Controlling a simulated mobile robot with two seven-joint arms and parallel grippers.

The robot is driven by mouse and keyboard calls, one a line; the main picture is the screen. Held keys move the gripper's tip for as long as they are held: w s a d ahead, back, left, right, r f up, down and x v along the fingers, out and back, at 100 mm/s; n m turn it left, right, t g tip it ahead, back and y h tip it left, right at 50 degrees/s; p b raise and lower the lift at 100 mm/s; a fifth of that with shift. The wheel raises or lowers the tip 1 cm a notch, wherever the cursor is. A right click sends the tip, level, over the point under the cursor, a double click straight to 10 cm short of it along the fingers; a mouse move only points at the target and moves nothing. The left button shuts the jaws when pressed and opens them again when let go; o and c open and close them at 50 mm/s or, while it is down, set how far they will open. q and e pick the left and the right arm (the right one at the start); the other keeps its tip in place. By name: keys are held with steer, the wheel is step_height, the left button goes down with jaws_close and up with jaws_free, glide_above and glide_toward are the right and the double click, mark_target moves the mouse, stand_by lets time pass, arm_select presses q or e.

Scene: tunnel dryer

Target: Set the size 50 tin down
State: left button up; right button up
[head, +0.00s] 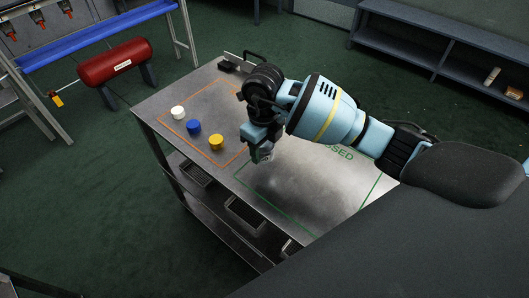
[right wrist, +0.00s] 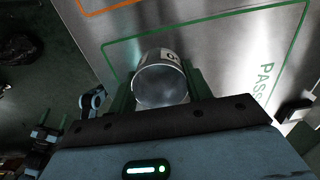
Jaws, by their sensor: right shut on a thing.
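The tin (right wrist: 160,82) is a silver-grey cylinder with a pale label bearing a dark mark; its size number is not readable. My right gripper (right wrist: 158,90) is shut on it, a finger on each side. In the head view the tin (head: 265,154) is small and partly hidden under my right gripper (head: 262,145), over the left part of the green-outlined area (head: 315,185) of the steel table. I cannot tell whether the tin touches the table. My left gripper does not show in the head view.
White (head: 178,112), blue (head: 194,127) and yellow (head: 216,142) tins stand in the orange-outlined area to the left. The green area's visible surface is clear, with green lettering (head: 339,152) at its far side. Dark trays (head: 244,213) sit on the shelf below.

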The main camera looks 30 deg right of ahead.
mark_target(265, 154)
steer(key=shift+w, duration=0.1)
steer(key=shift+w+d, duration=0.25)
steer(key=shift+d, duration=0.1)
steer(key=shift+f, duration=1.8)
steer(key=shift+f, duration=0.1)
steer(key=o, duration=1)
steer(key=shift+c, duration=0.2)
step_height(265, 154, up, 12)
steer(key=shift+p, duration=0.35)
